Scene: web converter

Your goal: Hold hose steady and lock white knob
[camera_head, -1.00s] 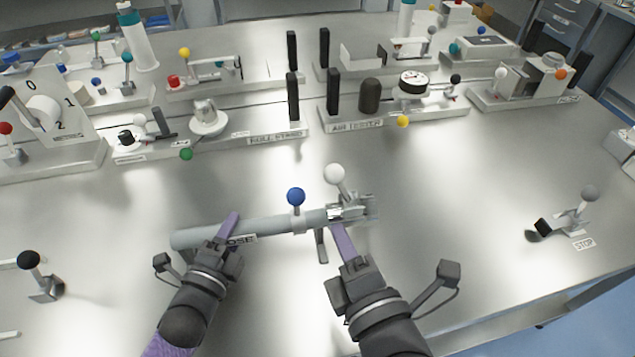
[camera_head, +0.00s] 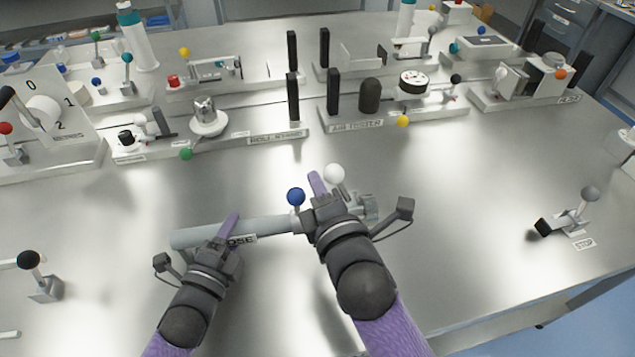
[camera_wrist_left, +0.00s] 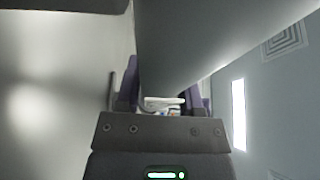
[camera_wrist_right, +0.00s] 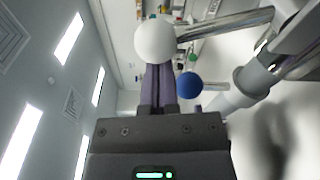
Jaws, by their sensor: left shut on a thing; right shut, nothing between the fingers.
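The grey hose (camera_head: 265,225) lies across the front middle of the table. A blue knob (camera_head: 296,196) stands on its collar, and the white knob (camera_head: 334,173) stands on a lever at its right end. My left gripper (camera_head: 228,228) is shut on the hose near its label; the hose fills the left wrist view (camera_wrist_left: 190,50). My right gripper (camera_head: 317,183) is shut and empty, its fingertips just left of the white knob. In the right wrist view the white knob (camera_wrist_right: 156,41) is at the fingertips and the blue knob (camera_wrist_right: 189,85) is to the right. Contact is unclear.
A black-knobbed lever (camera_head: 29,260) stands at the left. The roll stand (camera_head: 270,138) and air tester (camera_head: 357,125) fixtures line the back. The table between is clear.

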